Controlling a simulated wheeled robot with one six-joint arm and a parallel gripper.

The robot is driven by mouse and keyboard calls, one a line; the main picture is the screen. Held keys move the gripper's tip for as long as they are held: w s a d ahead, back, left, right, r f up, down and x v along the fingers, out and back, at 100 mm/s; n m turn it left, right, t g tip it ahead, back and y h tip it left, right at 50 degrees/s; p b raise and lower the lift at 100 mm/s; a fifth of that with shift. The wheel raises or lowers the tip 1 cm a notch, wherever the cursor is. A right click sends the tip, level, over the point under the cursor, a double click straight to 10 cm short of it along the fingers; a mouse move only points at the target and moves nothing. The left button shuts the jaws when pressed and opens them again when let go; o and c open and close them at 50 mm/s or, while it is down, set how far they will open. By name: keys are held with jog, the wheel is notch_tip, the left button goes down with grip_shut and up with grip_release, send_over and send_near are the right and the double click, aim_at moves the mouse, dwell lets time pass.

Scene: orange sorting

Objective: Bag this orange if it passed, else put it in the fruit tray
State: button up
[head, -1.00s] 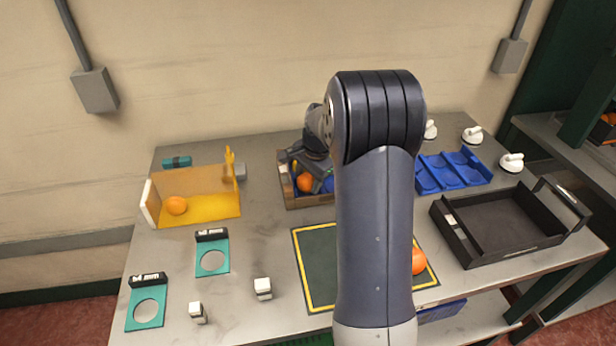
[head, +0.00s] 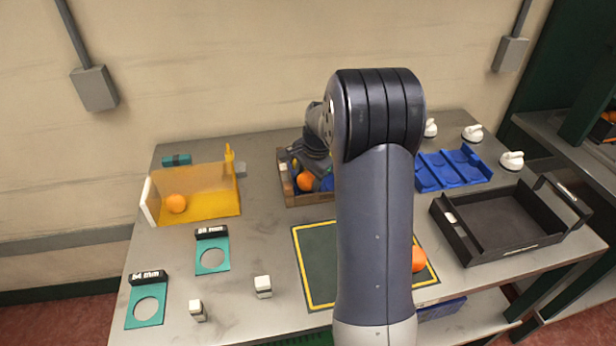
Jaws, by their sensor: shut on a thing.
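My gripper (head: 313,163) reaches into a wooden crate (head: 310,200) at the back middle, partly behind my own arm. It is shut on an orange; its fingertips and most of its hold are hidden. An orange (head: 305,181) shows in the crate just under the gripper, with something blue (head: 327,183) beside it. I cannot tell if this orange is the held one. Another orange (head: 418,259) sits at the right of a dark green mat with a yellow border (head: 318,262), partly covered by my arm. A third orange (head: 176,203) lies in a yellow open-sided holder (head: 215,208).
Teal ring gauges, one marked 64 mm (head: 133,318) and another (head: 198,265), lie front left near small white blocks (head: 263,287). A blue compartment tray (head: 452,184) and an empty black tray (head: 462,250) stand right. White knobbed items (head: 472,134) line the back right.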

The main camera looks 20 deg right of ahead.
jog(key=o, duration=1.1)
jog(key=o, duration=0.4)
jog(key=shift+w+a+r+p+v, duration=0.1)
jog(key=shift+w+p+v, duration=0.15)
jog(key=shift+p+v, duration=0.95)
jog(key=shift+w+a+r+p+v, duration=0.15)
jog(key=shift+w+p+v, duration=0.15)
jog(key=shift+p+v, duration=0.85)
jog(key=shift+w+a+f+p+v, duration=0.1)
jog(key=shift+w+p+v, duration=0.15)
jog(key=shift+p+v, duration=0.95)
jog(key=shift+r+b, duration=0.45)
jog(key=shift+b, duration=0.05)
jog(key=shift+f, duration=0.1)
jog(key=b+x, duration=0.1)
jog(key=x, duration=0.1)
jog(key=s+b+x, duration=0.1)
jog(key=b+x, duration=0.3)
jog(key=shift+s+d+f, duration=0.2)
jog(key=shift+d+f, duration=0.1)
jog(key=shift+f, duration=0.3)
